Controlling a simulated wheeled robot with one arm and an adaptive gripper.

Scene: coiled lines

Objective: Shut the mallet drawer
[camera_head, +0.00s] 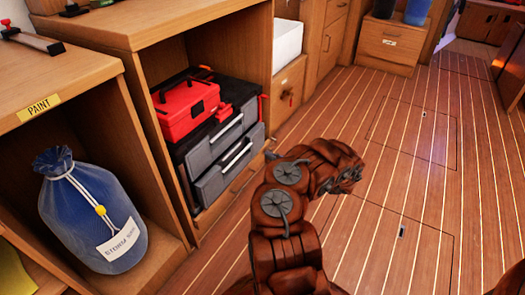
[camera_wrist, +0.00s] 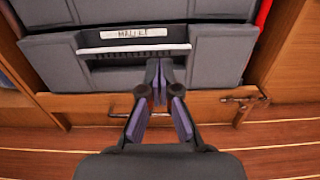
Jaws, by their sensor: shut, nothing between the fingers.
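The mallet drawer (camera_wrist: 215,60) is a dark grey drawer front with a white "MALLET" label (camera_wrist: 139,32) and a light handle strip below the label. It fills the upper middle of the wrist view. In the head view it appears to be the lower grey drawer (camera_head: 212,186) of the tool chest; its label cannot be read there. I cannot tell how far it stands out. My gripper (camera_wrist: 160,88) is shut and empty, its fingertips in front of the drawer's lower middle. I cannot tell whether they touch it. The fingers do not show in the head view.
A red toolbox (camera_head: 186,108) sits on the chest inside a wooden cabinet. A wooden ledge with a metal catch (camera_wrist: 245,100) runs below the drawer. A blue sack (camera_head: 92,215) stands in the cubby at left. The plank floor (camera_head: 400,150) at right is clear.

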